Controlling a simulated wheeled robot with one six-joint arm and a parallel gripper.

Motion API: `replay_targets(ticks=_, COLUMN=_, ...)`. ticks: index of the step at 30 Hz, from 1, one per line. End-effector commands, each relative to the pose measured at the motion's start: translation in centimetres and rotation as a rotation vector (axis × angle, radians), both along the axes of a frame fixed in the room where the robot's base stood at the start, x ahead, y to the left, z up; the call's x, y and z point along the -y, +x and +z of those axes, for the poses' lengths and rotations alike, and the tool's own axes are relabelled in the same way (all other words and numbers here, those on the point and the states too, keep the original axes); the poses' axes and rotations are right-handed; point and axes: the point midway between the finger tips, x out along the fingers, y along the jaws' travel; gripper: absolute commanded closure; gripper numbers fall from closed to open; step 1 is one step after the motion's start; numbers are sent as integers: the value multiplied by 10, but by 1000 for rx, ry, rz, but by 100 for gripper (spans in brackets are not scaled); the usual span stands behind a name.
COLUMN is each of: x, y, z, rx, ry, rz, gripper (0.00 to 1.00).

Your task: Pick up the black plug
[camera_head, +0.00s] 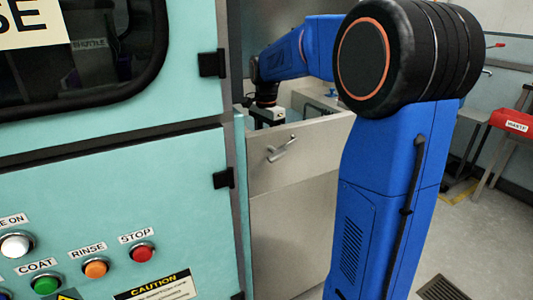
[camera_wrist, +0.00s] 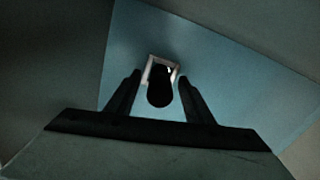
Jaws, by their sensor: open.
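The black plug (camera_wrist: 160,90) shows in the wrist view as a dark rounded shape in front of a small pale square fitting (camera_wrist: 150,66). My gripper (camera_wrist: 159,82) is open, with one finger on each side of the plug. Gaps show between the plug and both fingers, so they look apart from it. I cannot tell the depth between them. In the head view, the end of my blue arm reaches down behind a grey metal panel, and the plug is hidden there.
A grey panel with a lever handle (camera_head: 282,148) stands in front of my gripper. A teal machine (camera_head: 110,190) with lit buttons (camera_head: 96,268) fills the left. In the wrist view, a blue-grey surface (camera_wrist: 215,70) lies around the plug, with dark walls beside it.

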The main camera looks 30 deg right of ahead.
Motion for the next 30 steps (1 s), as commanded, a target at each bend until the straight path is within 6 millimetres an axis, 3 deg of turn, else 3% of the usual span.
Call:
replay_targets(ticks=6, x=0, y=0, z=0, rx=0, ry=0, rz=0, gripper=54)
replay_targets(ticks=12, x=0, y=0, z=0, rx=0, ry=0, rz=0, gripper=98)
replay_targets(ticks=23, x=0, y=1, z=6, rx=2, ry=-1, rz=0, gripper=98)
replay_targets(ticks=30, x=0, y=1, z=45, rx=5, ry=-1, rz=0, gripper=98)
